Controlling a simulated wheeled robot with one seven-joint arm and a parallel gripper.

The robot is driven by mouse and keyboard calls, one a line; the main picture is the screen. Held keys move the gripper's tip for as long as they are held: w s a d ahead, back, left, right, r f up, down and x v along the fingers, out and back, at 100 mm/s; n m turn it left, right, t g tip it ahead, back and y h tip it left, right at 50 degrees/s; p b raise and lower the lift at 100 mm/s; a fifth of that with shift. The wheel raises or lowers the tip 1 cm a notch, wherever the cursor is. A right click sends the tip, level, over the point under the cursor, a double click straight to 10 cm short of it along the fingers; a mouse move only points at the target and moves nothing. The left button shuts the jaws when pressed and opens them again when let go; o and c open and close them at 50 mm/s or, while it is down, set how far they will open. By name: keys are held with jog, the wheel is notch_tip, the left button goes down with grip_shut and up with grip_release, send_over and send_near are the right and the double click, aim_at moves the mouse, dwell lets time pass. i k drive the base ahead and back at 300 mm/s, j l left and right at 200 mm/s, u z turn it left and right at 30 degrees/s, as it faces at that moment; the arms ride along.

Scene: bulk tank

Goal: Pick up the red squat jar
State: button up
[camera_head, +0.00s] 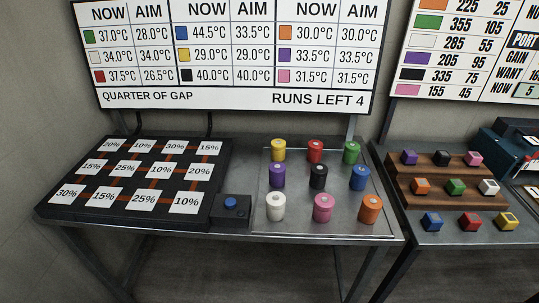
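The red squat jar (315,151) stands upright in the back row of a metal tray (264,232), in the middle between a yellow jar (278,150) and a green jar (351,153). A black jar (318,177) stands in front of it. A purple jar (277,175) and a blue jar (359,178) flank the black one. The front row holds a white jar (275,207), a pink jar (323,208) and an orange jar (370,209). My gripper is not in view.
A black board with percent cards (125,168) lies on the left of the table, beside a box with a blue button (230,204). A wooden stepped rack (400,193) with coloured blocks stands on the right table. Sign boards (235,98) rise behind.

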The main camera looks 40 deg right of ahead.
aim_at(314, 154)
jog(key=i+l+z, duration=0.15)
jog(key=z, duration=0.3)
jog(key=i+z, duration=0.25)
jog(key=z, duration=0.2)
